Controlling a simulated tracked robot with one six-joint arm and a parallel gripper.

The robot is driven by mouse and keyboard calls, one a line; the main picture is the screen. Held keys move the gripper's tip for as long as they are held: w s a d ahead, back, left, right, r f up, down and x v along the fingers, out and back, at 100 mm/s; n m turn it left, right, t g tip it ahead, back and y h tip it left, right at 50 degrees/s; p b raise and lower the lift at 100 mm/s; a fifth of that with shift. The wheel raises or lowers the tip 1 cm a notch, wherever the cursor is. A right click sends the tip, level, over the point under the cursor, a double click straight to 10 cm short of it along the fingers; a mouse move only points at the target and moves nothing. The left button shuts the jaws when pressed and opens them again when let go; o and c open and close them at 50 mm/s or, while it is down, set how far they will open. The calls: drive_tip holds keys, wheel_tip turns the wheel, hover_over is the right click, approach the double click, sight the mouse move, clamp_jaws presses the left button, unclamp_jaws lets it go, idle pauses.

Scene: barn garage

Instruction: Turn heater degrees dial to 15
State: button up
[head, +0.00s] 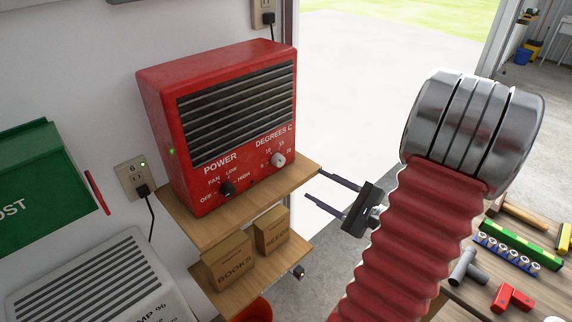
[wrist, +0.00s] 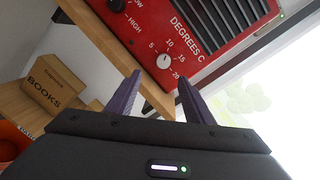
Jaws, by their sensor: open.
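The red heater (head: 160,110) stands on a wooden shelf at the left of the head view. Its white degrees dial (head: 278,160) is at the lower right of the front, with 5, 10, 15 and 20 marked around it. The dial also shows in the wrist view (wrist: 164,62), between and beyond my fingertips; its exact setting is too small to tell. The black power knob (head: 227,188) is to its left. My gripper (head: 313,185) is open and empty, to the right of and below the dial, apart from it. In the wrist view its two fingers (wrist: 158,78) point toward the heater front.
The wooden shelf edge (head: 240,222) runs below the heater front, near my fingers. Boxes marked BOOKS (head: 230,265) and SEEDS (head: 272,232) sit on the lower shelf. A workbench with tools (head: 500,275) is at the right. The open doorway behind is clear.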

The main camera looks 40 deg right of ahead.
sight(282, 163)
drive_tip(key=shift+s+d+h, duration=0.2)
drive_tip(key=shift+d+h, duration=0.1)
drive_tip(key=shift+d, duration=0.15)
drive_tip(key=shift+w, duration=0.15)
drive_tip(key=shift+w+a+f, duration=0.1)
drive_tip(key=shift+w+a, duration=0.15)
drive_tip(key=shift+w, duration=2)
drive_tip(key=shift+w+a+r, duration=0.1)
drive_tip(key=shift+w+a, duration=0.1)
drive_tip(key=shift+w, duration=2.05)
drive_tip(key=shift+w+a+f, duration=0.1)
drive_tip(key=shift+w+a, duration=0.15)
drive_tip(key=shift+w, duration=2)
drive_tip(key=shift+m, duration=0.3)
drive_tip(key=c, duration=1)
